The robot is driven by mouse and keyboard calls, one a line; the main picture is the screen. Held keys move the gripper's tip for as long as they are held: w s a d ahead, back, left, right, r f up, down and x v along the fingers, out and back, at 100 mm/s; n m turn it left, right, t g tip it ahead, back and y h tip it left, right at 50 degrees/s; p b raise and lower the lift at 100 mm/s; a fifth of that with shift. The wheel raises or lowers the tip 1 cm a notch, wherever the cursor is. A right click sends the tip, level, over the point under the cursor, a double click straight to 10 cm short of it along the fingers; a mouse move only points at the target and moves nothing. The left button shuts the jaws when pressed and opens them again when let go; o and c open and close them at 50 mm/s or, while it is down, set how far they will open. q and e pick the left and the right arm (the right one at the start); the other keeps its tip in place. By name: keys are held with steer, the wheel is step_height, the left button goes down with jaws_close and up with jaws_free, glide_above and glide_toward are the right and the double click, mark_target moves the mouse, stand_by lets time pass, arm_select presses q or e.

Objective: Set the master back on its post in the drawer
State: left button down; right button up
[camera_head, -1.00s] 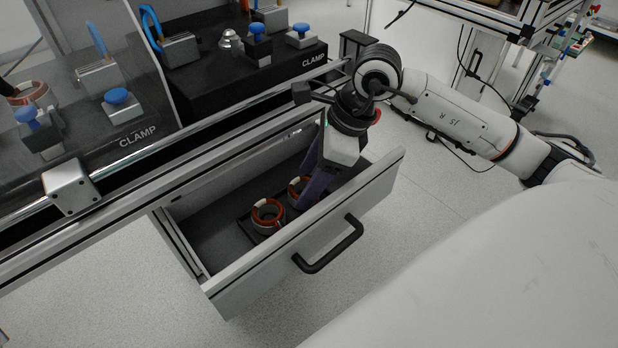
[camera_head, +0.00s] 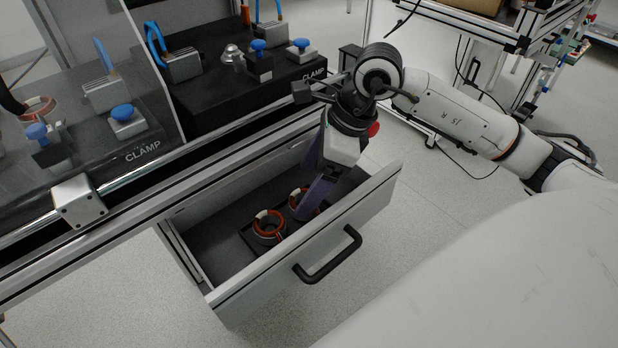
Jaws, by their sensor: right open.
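Two ring-shaped stators with orange-red windings lie in the open drawer (camera_head: 225,297). The nearer ring (camera_head: 268,228) sits on a dark base in full view. The farther ring (camera_head: 298,199) is partly hidden by my right gripper (camera_head: 314,182). I cannot tell which ring is the master, and no post shows clearly. My right gripper points down into the drawer with its purple fingers apart, beside the farther ring. I cannot tell whether they touch it. My left gripper is not in view.
Above the drawer, a bench carries a black clamp block (camera_head: 225,90) with blue-knobbed clamps and a metal rail (camera_head: 200,150). Another ring (camera_head: 38,106) stands behind a clear panel at left. The drawer's front wall has a black handle (camera_head: 330,258). The drawer's left part is clear.

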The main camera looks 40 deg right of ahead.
steer(key=v, duration=1)
steer(key=shift+r+p, duration=0.2)
steer(key=shift+p, duration=0.2)
